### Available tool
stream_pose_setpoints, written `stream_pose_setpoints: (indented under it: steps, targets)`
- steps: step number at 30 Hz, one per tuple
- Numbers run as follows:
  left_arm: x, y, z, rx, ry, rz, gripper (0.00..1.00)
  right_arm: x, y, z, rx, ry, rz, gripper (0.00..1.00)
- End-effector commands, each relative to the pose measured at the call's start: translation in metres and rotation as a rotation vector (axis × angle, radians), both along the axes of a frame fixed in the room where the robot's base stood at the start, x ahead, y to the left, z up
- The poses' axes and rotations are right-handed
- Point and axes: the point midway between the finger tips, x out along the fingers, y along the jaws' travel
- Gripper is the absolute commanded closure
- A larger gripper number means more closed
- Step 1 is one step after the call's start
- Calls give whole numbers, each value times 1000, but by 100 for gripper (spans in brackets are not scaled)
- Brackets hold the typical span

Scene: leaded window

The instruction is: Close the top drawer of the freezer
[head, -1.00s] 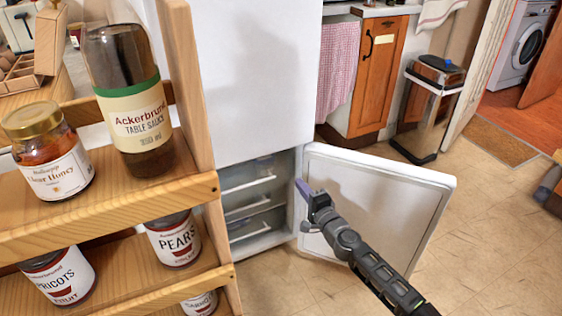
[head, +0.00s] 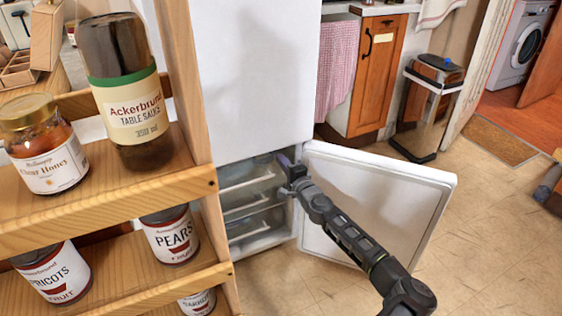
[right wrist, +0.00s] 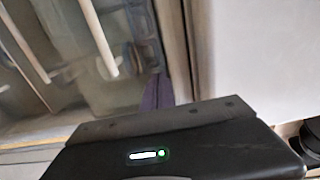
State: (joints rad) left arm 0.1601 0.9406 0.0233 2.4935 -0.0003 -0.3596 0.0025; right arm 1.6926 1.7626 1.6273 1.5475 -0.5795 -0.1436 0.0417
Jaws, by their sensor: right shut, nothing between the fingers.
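The freezer (head: 262,242) is the lower compartment of a white fridge, and its door (head: 385,195) stands open to the right. Inside are clear drawers with pale handle bars. The top drawer (head: 240,174) is partly in shadow, and I cannot tell how far out it sits. My right gripper (head: 284,161) is shut and empty, at the upper right of the freezer opening, beside the top drawer. I cannot tell whether it touches. In the right wrist view its purple fingertips (right wrist: 158,92) are near the drawer fronts and a pale upright edge. My left gripper is out of view.
A wooden shelf (head: 110,214) with jars and a sauce bottle (head: 128,95) stands close on the left. The open door bounds the space on the right. The tiled floor (head: 480,240) is clear beyond it. A bin (head: 425,110) stands behind.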

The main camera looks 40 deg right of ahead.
Motion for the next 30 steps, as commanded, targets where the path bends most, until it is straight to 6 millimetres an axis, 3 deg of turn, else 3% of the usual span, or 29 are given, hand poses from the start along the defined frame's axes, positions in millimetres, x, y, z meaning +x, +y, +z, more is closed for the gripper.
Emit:
stream_pose_setpoints:
  steps: [14,23,30]
  targets:
    - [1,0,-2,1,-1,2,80,10,-3,0,-1,0,-1,100]
    - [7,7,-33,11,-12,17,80,40,-12,-5,-4,2,1,100]
    - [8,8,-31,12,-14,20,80,44,-14,0,-1,1,-1,100]
